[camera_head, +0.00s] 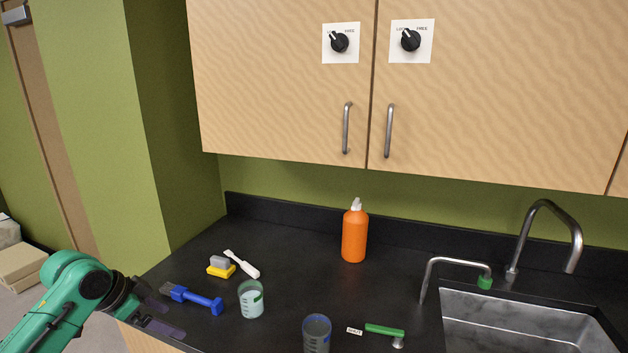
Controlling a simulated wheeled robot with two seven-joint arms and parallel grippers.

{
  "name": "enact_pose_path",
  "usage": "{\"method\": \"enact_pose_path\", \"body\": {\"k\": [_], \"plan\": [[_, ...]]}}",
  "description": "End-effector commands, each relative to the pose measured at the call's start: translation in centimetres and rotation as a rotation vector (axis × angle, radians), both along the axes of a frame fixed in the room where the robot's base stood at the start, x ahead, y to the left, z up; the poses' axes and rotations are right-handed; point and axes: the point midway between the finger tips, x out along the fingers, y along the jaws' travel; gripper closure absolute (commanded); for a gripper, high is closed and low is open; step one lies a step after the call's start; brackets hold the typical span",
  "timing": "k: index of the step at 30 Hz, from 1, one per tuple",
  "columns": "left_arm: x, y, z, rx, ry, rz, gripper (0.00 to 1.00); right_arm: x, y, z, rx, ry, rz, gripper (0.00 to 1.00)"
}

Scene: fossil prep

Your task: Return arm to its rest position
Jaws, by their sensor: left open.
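My left arm comes in from the lower left, and its gripper (165,307) is open at the counter's left front edge. Its fingers point right and look empty. A blue brush (200,299) lies on the black counter just beyond the fingers. I cannot tell whether a finger touches it. My right gripper is not in view.
On the counter (290,290) are a yellow and grey block (221,268), a white brush (242,263), two beakers (251,300) (316,335), an orange bottle (355,235) and a green-handled tool (384,331). A sink (520,325) with taps is at right. Closed cabinets (280,90) hang above.

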Motion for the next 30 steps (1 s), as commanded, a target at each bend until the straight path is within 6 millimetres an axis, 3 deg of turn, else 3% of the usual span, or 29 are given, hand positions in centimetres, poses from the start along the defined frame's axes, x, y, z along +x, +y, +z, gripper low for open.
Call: {"method": "enact_pose_path", "body": {"k": [8,16,23,30], "plan": [[-2.5,-4.0,-6.5,0.043,0.061,0.004,0.0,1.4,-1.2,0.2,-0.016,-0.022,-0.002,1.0],[-8.1,-8.7,-13.1,0.068,0.111,0.091,0.0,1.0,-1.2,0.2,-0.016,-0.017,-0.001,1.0],[-13.8,-10.3,-15.7,0.076,0.143,0.261,0.0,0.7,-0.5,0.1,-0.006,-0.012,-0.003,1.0],[-19.7,-9.1,-16.2,0.106,0.186,0.495,0.0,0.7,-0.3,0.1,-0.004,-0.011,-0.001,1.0]]}}
